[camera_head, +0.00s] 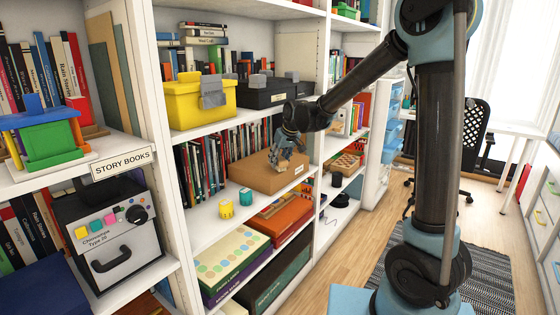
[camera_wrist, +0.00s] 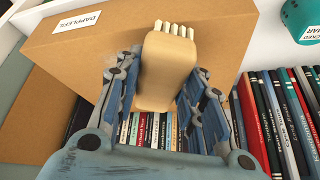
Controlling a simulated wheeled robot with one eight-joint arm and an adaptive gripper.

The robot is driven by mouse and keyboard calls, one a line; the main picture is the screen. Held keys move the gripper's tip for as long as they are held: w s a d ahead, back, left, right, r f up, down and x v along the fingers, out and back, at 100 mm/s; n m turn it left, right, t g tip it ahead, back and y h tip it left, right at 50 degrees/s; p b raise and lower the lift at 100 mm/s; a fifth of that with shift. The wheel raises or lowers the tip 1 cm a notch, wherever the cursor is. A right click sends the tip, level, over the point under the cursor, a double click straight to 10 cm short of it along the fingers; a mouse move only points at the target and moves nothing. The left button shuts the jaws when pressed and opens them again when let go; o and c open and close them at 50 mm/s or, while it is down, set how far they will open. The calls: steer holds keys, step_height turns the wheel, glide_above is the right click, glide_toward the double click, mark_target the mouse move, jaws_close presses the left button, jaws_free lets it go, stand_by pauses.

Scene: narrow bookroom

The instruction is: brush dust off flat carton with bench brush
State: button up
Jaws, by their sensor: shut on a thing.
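The flat carton (camera_head: 252,176) is a brown box with a white label, lying on a middle shelf of the white bookcase. It also fills the upper left of the wrist view (camera_wrist: 85,55). My gripper (camera_head: 287,158) is over the carton's top. In the wrist view, my gripper (camera_wrist: 162,78) has its blue fingers on both sides of the bench brush (camera_wrist: 165,72), which has a beige body and a row of pale bristles. The bristle end lies over the carton; I cannot tell whether it touches. No dust can be clearly made out on the carton.
A row of books (camera_head: 208,160) stands left of and behind the carton. A yellow box (camera_head: 195,105) and a black box (camera_head: 262,95) sit on the shelf above.

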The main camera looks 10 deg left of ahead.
steer(key=shift+f, duration=0.5)
stand_by(0.9)
steer(key=shift+s+d, duration=0.1)
steer(key=shift+d, duration=0.05)
steer(key=shift+s+d+r, duration=0.1)
steer(key=shift+s+d, duration=0.05)
steer(key=shift+d, duration=0.25)
steer(key=shift+w+a, duration=0.25)
steer(key=shift+a, duration=0.3)
steer(key=shift+w+a, duration=0.2)
steer(key=shift+a, duration=0.35)
steer(key=shift+d, duration=0.1)
steer(key=shift+s+d, duration=0.25)
steer(key=shift+d, duration=0.25)
steer(key=shift+s+d, duration=0.2)
steer(key=shift+d, duration=0.3)
steer(key=shift+w+a, duration=0.2)
steer(key=shift+a, duration=0.4)
